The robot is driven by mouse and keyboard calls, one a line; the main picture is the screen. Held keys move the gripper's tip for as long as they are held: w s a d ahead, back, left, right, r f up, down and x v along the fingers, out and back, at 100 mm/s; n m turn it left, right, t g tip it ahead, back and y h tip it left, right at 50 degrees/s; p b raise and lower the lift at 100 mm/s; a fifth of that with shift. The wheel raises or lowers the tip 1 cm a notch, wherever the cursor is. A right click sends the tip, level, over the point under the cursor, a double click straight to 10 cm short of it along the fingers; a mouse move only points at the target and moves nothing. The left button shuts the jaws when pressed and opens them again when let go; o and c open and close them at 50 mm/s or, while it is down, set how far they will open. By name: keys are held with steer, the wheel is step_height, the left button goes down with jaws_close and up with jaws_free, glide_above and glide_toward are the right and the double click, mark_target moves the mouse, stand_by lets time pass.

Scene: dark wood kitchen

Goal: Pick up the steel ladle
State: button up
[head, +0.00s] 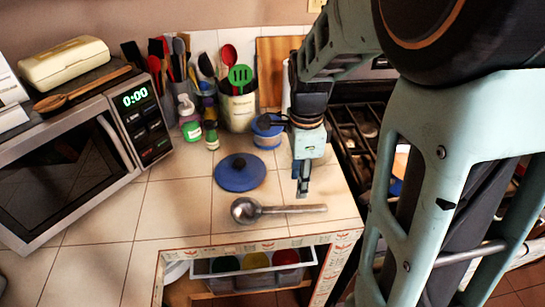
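The steel ladle (280,209) lies flat on the tiled counter close to its front edge. Its round bowl is at the left and its handle reaches to the right. My gripper (302,193) points down just above and behind the handle in the picture. I see no contact between the fingers and the ladle. The fingers show edge-on and overlap, so I cannot see whether there is a gap between them.
A blue lid (239,173) lies left of my gripper. A blue-and-white pot (267,131), a utensil crock (237,109) and bottles (190,119) stand behind. A microwave (80,150) fills the left. Below the counter is an open drawer (255,279). The front-left counter is clear.

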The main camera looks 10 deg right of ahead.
mark_target(296, 207)
step_height(296, 207, down, 10)
steer(key=shift+f, duration=0.1)
stand_by(0.4)
steer(key=shift+c, duration=0.3)
jaws_close()
